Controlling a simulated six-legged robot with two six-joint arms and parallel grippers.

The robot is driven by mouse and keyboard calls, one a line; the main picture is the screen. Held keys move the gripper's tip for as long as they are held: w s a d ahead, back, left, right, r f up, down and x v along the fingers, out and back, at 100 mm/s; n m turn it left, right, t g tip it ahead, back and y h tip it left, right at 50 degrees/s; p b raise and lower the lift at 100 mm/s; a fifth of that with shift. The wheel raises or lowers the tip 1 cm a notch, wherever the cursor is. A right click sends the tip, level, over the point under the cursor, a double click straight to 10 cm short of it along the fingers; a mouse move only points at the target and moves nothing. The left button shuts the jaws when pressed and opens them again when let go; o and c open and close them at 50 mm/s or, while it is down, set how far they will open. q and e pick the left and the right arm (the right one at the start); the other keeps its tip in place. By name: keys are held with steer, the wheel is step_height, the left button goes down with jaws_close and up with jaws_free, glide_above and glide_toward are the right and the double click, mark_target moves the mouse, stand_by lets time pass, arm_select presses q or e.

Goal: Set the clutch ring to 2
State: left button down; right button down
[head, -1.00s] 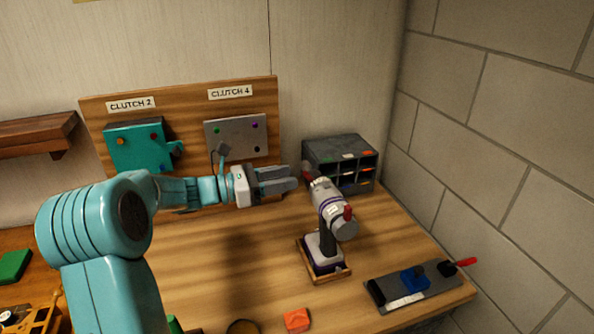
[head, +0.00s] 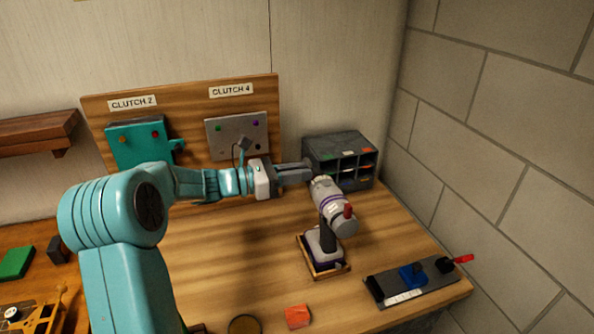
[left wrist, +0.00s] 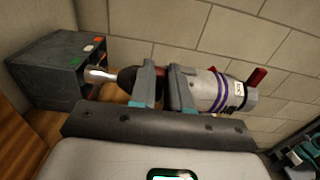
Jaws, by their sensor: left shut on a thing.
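The drill (head: 328,204) is light grey with purple bands, a dark handle and a red part at its rear. It stands upright on its battery base in a wooden holder (head: 327,272). My left gripper (head: 308,172) is at the drill's front end, with its fingers closed around the clutch ring area. In the left wrist view, the gripper (left wrist: 165,88) straddles the front of the drill (left wrist: 205,92), just behind the dark nose with its bright bit. The clutch ring is mostly hidden by the fingers, and I cannot read its setting.
A grey organizer (head: 340,150) stands close behind the drill. The board (head: 270,100) bears CLUTCH 2 over a teal panel (head: 140,146) and CLUTCH 4 over a grey panel (head: 222,136). A dark plate (head: 440,286) lies front right, and an orange block (head: 297,316) lies in front.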

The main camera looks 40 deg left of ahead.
arm_select(q)
steer(key=g+p, duration=0.1)
steer(key=p, duration=0.2)
steer(key=w+r+g+y+p, duration=0.1)
steer(key=p, duration=0.2)
steer(key=d+r+g+p, duration=0.1)
steer(key=p, duration=0.2)
steer(key=shift+w+r+g+y, duration=0.15)
steer(key=shift+w+g+y, duration=0.25)
steer(key=shift+w+p, duration=0.1)
steer(key=shift+p, duration=0.2)
steer(key=shift+f, duration=0.3)
steer(key=c, duration=1.1)
jaws_free()
